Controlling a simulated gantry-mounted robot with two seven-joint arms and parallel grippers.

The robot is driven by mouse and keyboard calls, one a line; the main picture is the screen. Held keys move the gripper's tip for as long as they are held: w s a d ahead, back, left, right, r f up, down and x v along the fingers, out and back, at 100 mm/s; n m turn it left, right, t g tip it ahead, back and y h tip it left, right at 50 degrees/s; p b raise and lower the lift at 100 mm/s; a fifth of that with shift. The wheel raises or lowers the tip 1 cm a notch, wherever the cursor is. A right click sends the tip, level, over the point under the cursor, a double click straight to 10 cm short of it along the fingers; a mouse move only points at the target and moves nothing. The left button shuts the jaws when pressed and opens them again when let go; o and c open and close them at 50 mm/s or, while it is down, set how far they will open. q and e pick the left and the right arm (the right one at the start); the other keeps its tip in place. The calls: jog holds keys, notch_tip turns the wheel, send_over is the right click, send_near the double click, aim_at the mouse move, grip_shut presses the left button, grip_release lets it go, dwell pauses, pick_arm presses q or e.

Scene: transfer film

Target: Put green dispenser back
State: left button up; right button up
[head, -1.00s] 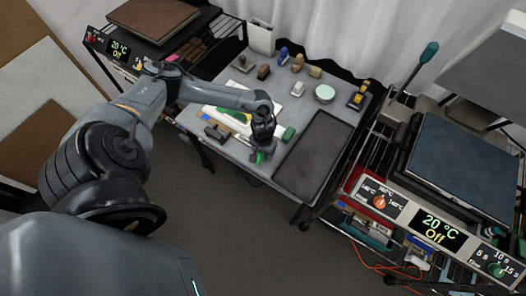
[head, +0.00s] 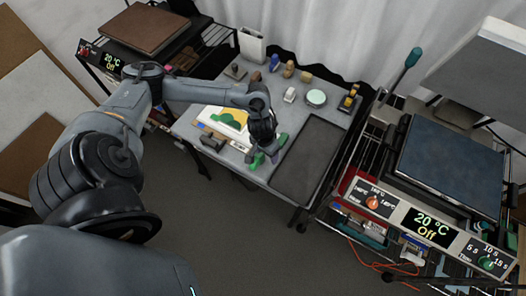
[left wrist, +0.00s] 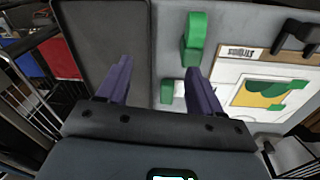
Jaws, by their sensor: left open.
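A green dispenser (head: 257,161) lies at the front edge of the grey table, just left of my left gripper's fingertips (head: 267,156) in the head view. In the left wrist view the long green dispenser (left wrist: 195,38) lies beyond the fingertips, near the top. A smaller green piece (left wrist: 167,92) shows between the fingers, close to a white item. It seems to be the green piece (head: 282,140) right of the gripper in the head view. My right gripper is not seen.
A dark tray (head: 306,160) lies right of the gripper. A white sheet with a yellow and green picture (head: 222,121) lies left. A grey tool (head: 212,140) is near the front edge. Several small items and a round pale tin (head: 316,98) stand at the back. Heat presses flank the table.

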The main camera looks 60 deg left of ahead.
pick_arm(q)
jog(key=w+d+r+m+t+h, duration=0.1)
jog(key=d+r+m+t, duration=0.15)
jog(key=d, duration=0.95)
jog(key=w+d+r+m+t+h, duration=0.1)
jog(key=d+r+m+t, duration=0.2)
jog(key=d, duration=0.8)
jog(key=s+a+r+g+y, duration=0.2)
jog(key=s+a, duration=0.5)
jog(key=s, duration=0.4)
jog(key=shift+s+r+m+g, duration=0.2)
jog(key=shift+m+g, duration=0.15)
jog(key=shift+g, duration=0.1)
